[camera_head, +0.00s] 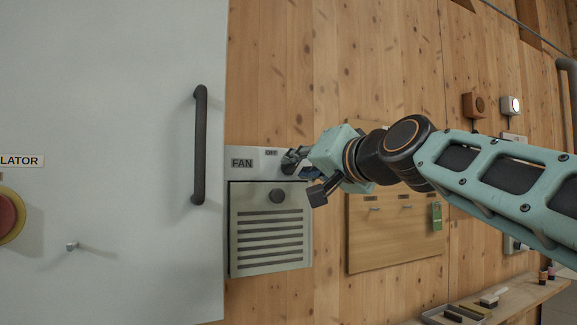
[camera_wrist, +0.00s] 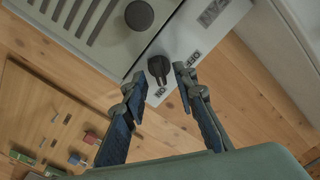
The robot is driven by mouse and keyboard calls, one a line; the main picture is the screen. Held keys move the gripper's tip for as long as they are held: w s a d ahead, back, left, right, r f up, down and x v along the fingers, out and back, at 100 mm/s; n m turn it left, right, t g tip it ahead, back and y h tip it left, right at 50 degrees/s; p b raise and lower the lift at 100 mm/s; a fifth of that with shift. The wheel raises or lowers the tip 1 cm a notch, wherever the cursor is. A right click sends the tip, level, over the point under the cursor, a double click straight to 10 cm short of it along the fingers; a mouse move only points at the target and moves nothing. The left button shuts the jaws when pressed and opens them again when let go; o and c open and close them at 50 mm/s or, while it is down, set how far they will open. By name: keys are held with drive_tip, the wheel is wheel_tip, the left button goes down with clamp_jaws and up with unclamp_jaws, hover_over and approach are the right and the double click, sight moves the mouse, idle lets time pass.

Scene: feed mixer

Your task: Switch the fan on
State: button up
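The fan unit is a light box on the wooden wall, with a FAN label (camera_head: 241,163) and a slatted front (camera_head: 270,238). In the wrist view its black switch knob (camera_wrist: 158,67) shows between an ON label (camera_wrist: 160,92) and an OFF label (camera_wrist: 192,58). My gripper (camera_wrist: 160,80) is open, its two dark fingertips on either side of the knob and just short of it; I cannot tell if either touches. In the head view my gripper (camera_head: 301,176) is at the right end of the fan's top strip and hides the knob.
A large pale cabinet door with a dark vertical handle (camera_head: 199,145) stands just left of the fan. A round dark knob (camera_head: 278,196) sits on the slatted front. A wooden board with hooks (camera_head: 390,235) hangs to the right, above a shelf (camera_head: 525,297).

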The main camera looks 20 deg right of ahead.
drive_tip(key=s, duration=1)
drive_tip(key=shift+s+d, duration=0.15)
drive_tip(key=shift+s, duration=0.25)
